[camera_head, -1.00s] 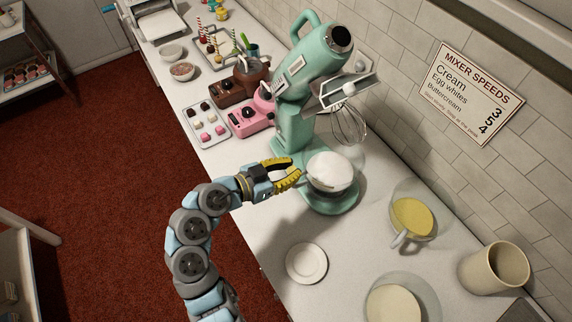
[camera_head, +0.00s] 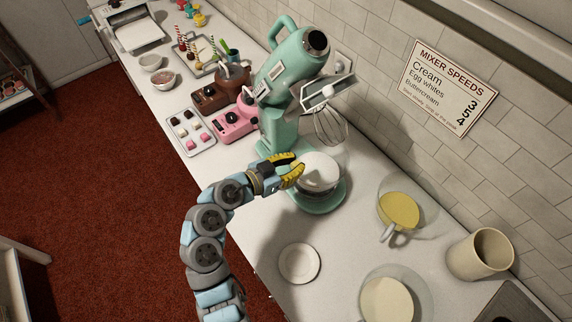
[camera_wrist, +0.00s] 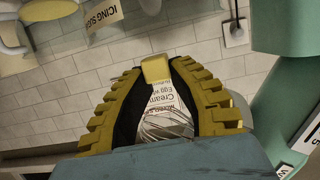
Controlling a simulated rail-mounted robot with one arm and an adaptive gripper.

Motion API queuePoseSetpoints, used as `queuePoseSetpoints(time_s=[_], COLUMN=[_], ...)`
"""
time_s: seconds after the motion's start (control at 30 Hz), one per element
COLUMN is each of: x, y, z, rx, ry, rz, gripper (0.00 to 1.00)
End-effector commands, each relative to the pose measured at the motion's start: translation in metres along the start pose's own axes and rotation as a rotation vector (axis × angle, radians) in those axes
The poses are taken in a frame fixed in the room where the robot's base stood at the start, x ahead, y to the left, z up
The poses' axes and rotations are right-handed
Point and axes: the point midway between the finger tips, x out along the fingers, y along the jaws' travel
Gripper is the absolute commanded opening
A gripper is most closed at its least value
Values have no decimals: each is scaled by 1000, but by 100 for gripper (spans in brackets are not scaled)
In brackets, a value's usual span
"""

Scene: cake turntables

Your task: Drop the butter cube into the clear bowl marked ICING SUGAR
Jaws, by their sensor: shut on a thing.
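My gripper (camera_head: 297,170) has yellow ribbed fingers and is at the left edge of the mixer's bowl in the head view. In the wrist view, its fingertips (camera_wrist: 155,72) are shut on a pale yellow butter cube (camera_wrist: 155,69). The cube cannot be made out in the head view. A white label reading ICING SUGAR (camera_wrist: 104,14) shows at the upper left of the wrist view, by clear glass with yellowish contents (camera_wrist: 48,9).
The green stand mixer (camera_head: 288,75) holds a bowl of white contents (camera_head: 320,172) beside my gripper, its whisk (camera_head: 331,127) raised above. A white plate (camera_head: 299,263), a beige crock (camera_head: 480,254) and a pink scale (camera_head: 236,122) stand on the counter.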

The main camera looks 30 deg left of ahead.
Motion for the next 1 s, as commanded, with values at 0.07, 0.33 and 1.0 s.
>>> queuePoseSetpoints(time_s=[0.07, 0.33, 1.0], x=[8, 34, 54], y=[1, 0, 0], z=[-2, 2, 0], rx=[1, 6, 3], ry=[0, 2, 1], rz=[2, -1, -2], gripper=[9, 9, 9])
